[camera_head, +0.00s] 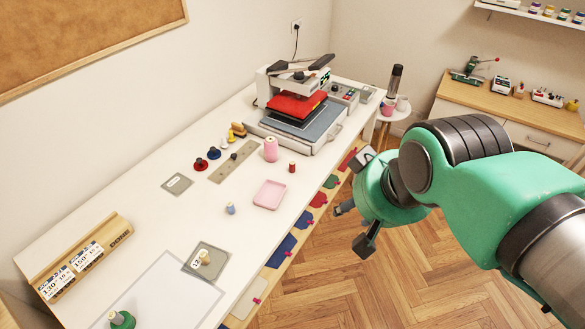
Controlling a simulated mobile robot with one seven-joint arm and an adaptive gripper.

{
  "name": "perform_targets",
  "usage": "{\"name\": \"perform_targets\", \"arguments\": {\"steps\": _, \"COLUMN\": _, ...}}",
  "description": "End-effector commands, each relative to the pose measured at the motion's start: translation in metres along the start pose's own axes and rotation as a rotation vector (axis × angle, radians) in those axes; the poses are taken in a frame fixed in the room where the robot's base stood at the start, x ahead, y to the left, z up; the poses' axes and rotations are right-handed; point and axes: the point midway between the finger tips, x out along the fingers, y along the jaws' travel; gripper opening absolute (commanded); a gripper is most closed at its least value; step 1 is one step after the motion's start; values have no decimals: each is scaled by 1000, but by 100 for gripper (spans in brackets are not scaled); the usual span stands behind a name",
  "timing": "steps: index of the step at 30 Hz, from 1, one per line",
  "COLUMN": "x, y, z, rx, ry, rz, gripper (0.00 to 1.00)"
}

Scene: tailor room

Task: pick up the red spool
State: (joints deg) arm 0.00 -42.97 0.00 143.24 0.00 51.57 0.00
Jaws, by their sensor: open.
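A small red spool (292,166) stands upright on the white table (150,226), near its right edge and just right of a tall pink spool (270,149). My gripper (354,227) is beyond the table's right edge, over the wooden floor in the picture, to the right of and lower than the red spool. Its fingers are spread apart, with nothing between them. It is clear of the spool.
A pink tray (270,194) lies in front of the red spool. A heat press (296,110) stands behind it. A red knob-like piece (201,163) and a dark blue one (214,152) stand farther left. A small blue spool (231,208) stands left of the tray.

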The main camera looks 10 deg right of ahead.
Motion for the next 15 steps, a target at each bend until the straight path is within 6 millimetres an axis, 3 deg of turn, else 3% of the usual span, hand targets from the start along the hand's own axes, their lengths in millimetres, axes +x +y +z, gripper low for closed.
{"name": "perform_targets", "arguments": {"steps": 8, "x": -1, "y": 0, "z": -12, "rx": -2, "ry": -10, "rz": 0, "gripper": 41}}
{"name": "perform_targets", "arguments": {"steps": 15, "x": 0, "y": 0, "z": -51, "rx": -7, "ry": -42, "rz": 0, "gripper": 41}}
